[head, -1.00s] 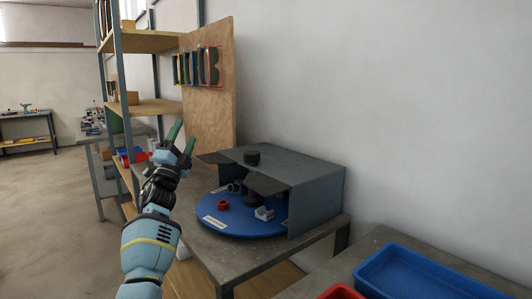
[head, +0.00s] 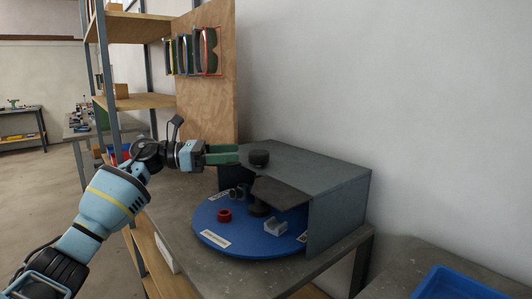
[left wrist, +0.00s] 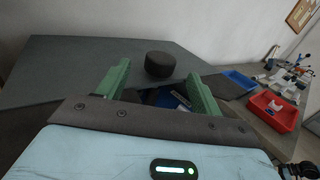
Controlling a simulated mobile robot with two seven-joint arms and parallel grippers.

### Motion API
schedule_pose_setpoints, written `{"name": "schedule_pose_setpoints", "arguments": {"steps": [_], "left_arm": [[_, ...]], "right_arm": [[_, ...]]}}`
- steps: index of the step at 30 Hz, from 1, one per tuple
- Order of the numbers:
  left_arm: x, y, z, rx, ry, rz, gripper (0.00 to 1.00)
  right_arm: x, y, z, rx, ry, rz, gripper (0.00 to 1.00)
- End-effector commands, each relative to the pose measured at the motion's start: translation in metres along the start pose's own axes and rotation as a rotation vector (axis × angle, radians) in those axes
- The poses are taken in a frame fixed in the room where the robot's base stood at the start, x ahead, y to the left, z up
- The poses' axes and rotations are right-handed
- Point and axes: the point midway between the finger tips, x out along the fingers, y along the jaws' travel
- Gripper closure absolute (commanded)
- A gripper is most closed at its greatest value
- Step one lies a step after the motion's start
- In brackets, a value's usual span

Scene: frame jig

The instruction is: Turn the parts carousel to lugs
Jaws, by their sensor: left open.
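The parts carousel is a blue round turntable (head: 225,238) partly under a grey cover (head: 335,178) on a grey table. A red ring (head: 224,215), a light grey bracket-like part (head: 276,227) and dark round parts (head: 237,194) sit on it, with white labels at its rim whose text I cannot read. A black knob (head: 259,158) stands on top of the cover. My left gripper (head: 236,154) is open beside the knob, its green fingers pointing at it. In the left wrist view the knob (left wrist: 160,65) lies just beyond and between the open fingers. My right gripper is not in view.
A plywood panel (head: 205,95) with coloured frames stands behind the carousel, next to a shelf rack (head: 122,103). A blue tray (head: 455,285) is at the lower right. The left wrist view also shows a red tray (left wrist: 275,110). The floor at left is free.

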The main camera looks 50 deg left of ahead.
Motion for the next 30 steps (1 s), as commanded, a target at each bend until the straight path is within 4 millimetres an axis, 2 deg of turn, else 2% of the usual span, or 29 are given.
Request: {"name": "schedule_pose_setpoints", "arguments": {"steps": [11,24,30], "left_arm": [[0.007,-0.002,-0.002,0.01,0.017,-0.008,0.34],[0.065,-0.002,-0.001,0.008,0.012,-0.007,0.34],[0.077,-0.002,-0.003,0.008,0.016,-0.006,0.34]], "right_arm": [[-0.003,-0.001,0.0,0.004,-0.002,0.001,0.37],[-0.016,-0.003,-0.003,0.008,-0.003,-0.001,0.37],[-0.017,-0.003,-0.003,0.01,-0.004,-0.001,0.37]]}}
